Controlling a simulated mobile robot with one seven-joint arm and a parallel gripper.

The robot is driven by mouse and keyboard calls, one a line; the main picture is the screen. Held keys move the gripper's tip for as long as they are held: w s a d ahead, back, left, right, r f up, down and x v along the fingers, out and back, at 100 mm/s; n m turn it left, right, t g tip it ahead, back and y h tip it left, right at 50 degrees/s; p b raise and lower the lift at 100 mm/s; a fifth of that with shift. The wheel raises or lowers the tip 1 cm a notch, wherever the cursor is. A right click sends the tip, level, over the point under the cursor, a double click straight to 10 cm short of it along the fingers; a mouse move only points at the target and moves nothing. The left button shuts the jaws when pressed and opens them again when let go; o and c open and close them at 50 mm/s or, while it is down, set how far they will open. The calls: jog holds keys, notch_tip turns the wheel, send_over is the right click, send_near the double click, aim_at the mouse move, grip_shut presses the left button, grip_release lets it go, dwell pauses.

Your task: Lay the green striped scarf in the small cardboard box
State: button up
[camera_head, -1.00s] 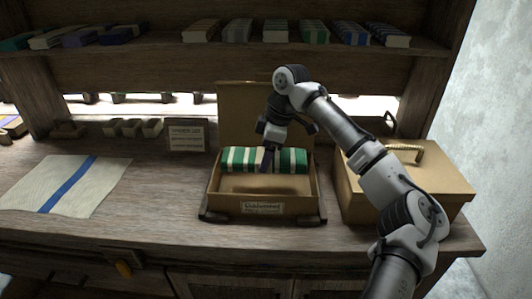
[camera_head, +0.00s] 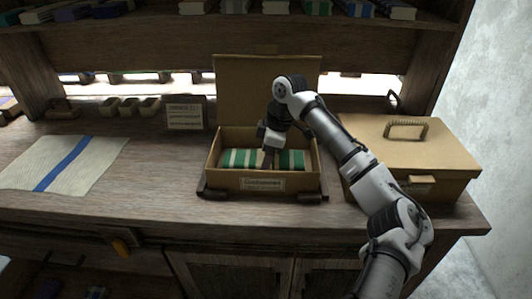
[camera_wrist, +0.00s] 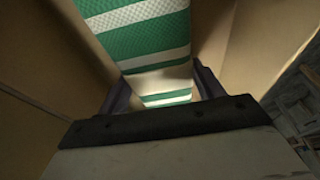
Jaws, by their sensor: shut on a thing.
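The green and white striped scarf (camera_head: 238,158) is a folded roll inside the small open cardboard box (camera_head: 231,180). The box stands on the bench with its lid (camera_head: 245,95) raised at the back and a label on its front. My gripper (camera_head: 268,163) points down into the box and is shut on the scarf near its middle. In the wrist view the scarf (camera_wrist: 140,38) runs between the two dark fingers (camera_wrist: 160,96), with box walls on both sides. Whether the scarf touches the box floor is hidden by the front wall.
A larger closed box with a handle (camera_head: 440,152) stands close on the right, under my arm. A cream cloth with a blue stripe (camera_head: 62,163) lies on the left. A small sign (camera_head: 185,114) and small trays (camera_head: 130,105) stand behind. A shelf of folded cloths is above.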

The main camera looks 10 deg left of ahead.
jog(key=o, duration=1.1)
jog(key=v, duration=1.4)
jog(key=shift+a+f, duration=0.1)
